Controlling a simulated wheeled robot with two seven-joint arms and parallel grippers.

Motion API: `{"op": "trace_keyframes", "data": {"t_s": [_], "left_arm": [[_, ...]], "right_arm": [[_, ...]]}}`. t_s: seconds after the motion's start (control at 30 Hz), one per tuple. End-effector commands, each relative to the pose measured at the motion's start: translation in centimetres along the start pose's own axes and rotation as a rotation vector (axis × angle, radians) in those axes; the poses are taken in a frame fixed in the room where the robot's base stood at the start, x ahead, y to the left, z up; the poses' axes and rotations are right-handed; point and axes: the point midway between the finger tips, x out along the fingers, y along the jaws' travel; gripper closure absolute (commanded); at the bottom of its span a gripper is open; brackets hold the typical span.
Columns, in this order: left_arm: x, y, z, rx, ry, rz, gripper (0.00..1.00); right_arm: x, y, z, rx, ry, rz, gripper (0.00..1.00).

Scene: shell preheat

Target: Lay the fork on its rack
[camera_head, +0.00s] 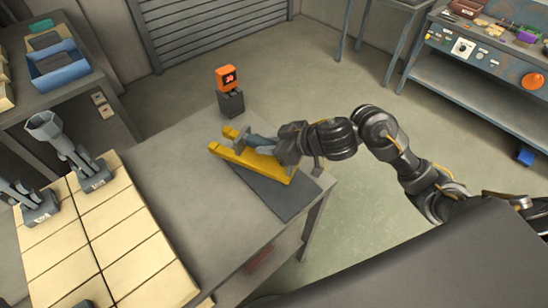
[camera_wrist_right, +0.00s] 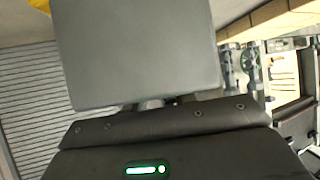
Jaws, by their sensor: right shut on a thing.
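My right gripper (camera_head: 280,146) is at the work table, reaching in from the right, and is shut on a grey piece I take to be the fork (camera_head: 262,142). The fork points left, with a forked grey end. It shows between and just over the yellow rails of what looks like its rack (camera_head: 236,159). I cannot tell whether the fork touches the rack. In the right wrist view a broad grey face (camera_wrist_right: 138,50) fills the middle and hides the jaws. My left gripper is not in view.
The rack lies over a dark mat (camera_head: 268,197) on the grey table (camera_head: 185,165). An orange-topped device (camera_head: 229,90) stands behind. Pale tiles (camera_head: 130,235) with grey upright pieces (camera_head: 75,155) are at left. A blue tray (camera_head: 58,65) is farther back, and a control bench (camera_head: 480,60) stands at right.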

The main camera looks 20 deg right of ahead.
Motion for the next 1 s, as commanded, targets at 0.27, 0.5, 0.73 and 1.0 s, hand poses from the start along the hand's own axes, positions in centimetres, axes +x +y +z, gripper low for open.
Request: {"op": "trace_keyframes", "data": {"t_s": [0.27,0.5,0.73,1.0], "left_arm": [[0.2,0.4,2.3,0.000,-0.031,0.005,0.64],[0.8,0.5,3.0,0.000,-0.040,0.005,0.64],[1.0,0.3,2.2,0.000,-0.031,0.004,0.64],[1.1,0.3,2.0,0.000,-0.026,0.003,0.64]], "right_arm": [[0.5,1.1,1.1,-0.002,0.003,-0.002,1.00],[1.6,1.8,3.4,0.005,0.000,-0.003,1.00],[2.5,1.9,4.6,-0.001,0.003,0.000,1.00],[2.5,1.9,4.8,-0.001,0.003,-0.001,1.00]]}}
